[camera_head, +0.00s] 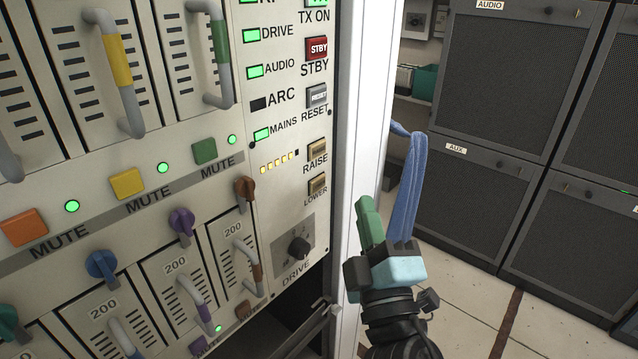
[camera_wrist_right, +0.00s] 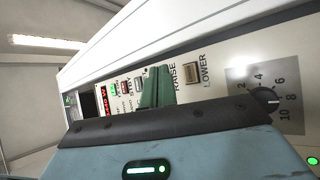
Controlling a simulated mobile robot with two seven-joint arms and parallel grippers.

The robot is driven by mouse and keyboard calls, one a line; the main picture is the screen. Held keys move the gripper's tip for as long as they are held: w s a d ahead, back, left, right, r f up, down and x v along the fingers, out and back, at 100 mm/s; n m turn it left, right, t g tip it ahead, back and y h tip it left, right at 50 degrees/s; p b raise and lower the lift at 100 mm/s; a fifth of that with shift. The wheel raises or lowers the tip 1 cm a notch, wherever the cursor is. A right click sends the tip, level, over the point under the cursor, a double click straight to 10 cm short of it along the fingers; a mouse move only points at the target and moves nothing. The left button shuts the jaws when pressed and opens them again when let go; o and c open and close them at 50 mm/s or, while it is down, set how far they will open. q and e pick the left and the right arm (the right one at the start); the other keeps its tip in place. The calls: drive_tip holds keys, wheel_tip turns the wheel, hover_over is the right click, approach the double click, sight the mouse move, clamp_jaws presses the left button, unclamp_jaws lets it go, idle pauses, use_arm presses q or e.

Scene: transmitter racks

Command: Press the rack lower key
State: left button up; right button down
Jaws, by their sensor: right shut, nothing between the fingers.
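The LOWER key (camera_head: 317,186) is a small brownish square button on the rack's front panel, below the similar RAISE key (camera_head: 316,150). The LOWER key also shows in the right wrist view (camera_wrist_right: 193,73), uncovered, to the right of the fingertips. My right gripper (camera_head: 367,208) is to the right of the panel, past the white rack edge, with its green fingers pointing up. In the wrist view its fingers (camera_wrist_right: 157,88) are together and empty, hiding the area left of the RAISE label. Contact with the panel cannot be made out. My left gripper is not in view.
The DRIVE knob (camera_head: 299,248) sits below the LOWER key, and the grey RESET key (camera_head: 317,95) above RAISE. Coloured handles stick out on the left. The white rack edge (camera_head: 353,110) stands beside my gripper.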

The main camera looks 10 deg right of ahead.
sight(324, 176)
drive_tip(key=shift+w+a, duration=0.85)
drive_tip(key=shift+w, duration=0.2)
drive_tip(key=shift+w+a, duration=0.8)
drive_tip(key=shift+w, duration=0.25)
drive_tip(key=shift+w, duration=0.1)
idle(0.5)
drive_tip(key=shift+w+a, duration=0.25)
drive_tip(key=shift+a, duration=0.05)
drive_tip(key=shift+w+a, duration=0.2)
drive_tip(key=shift+w, duration=0.1)
idle(0.7)
drive_tip(key=shift+s+d, duration=0.1)
drive_tip(key=shift+s, duration=0.05)
drive_tip(key=shift+s+d, duration=0.35)
drive_tip(key=shift+s, duration=0.15)
drive_tip(key=shift+s+d, duration=0.1)
idle(0.3)
drive_tip(key=shift+s+d, duration=0.75)
drive_tip(key=shift+s, duration=0.2)
drive_tip(key=shift+s+d, duration=0.7)
drive_tip(key=shift+s, duration=0.25)
